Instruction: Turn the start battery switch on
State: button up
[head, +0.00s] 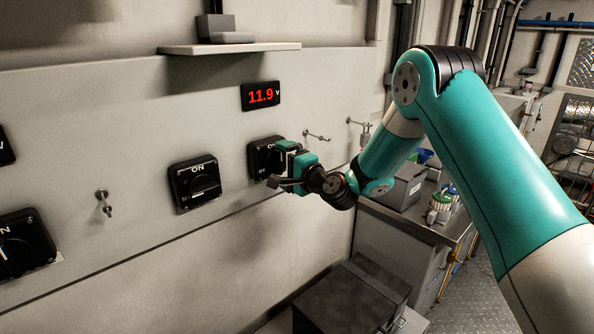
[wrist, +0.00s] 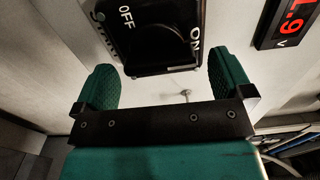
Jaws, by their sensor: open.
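A black rotary switch (head: 257,160) sits on the grey wall panel below a red voltage display. It also shows in the wrist view (wrist: 150,38), with white OFF and ON lettering and part of a label that seems to start with S. Its knob position cannot be made out, as my gripper partly covers it in the head view. My gripper (head: 281,164) is open at this switch's right side. In the wrist view its two green fingers (wrist: 166,82) are spread, with the switch's dark body ahead of and between them. I cannot tell whether they touch it.
The display (head: 261,95) reads 11.9 V. Another black switch (head: 195,183) is to the left, and a third (head: 24,245) at the far left. A shelf (head: 230,47) juts out above. Small pegs (head: 103,202) stick out of the panel. A dark box (head: 350,297) stands below.

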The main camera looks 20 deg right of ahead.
jog(key=b+v, duration=1)
jog(key=v, duration=0.7)
jog(key=s+a+f+n+g+y, duration=0.1)
jog(key=s+a+n+g+y, duration=0.3)
jog(key=s+a+n+g, duration=0.85)
jog(key=s+f+n+g+h, duration=0.1)
jog(key=s+n+g+h, duration=0.1)
jog(key=s, duration=0.5)
jog(key=s+f+n+g+h, duration=0.2)
jog(key=s+n+h, duration=0.2)
jog(key=s+n, duration=0.2)
jog(key=shift+s+d+f+h, duration=0.2)
jog(key=shift+s+f+h, duration=0.15)
jog(key=shift+s, duration=0.85)
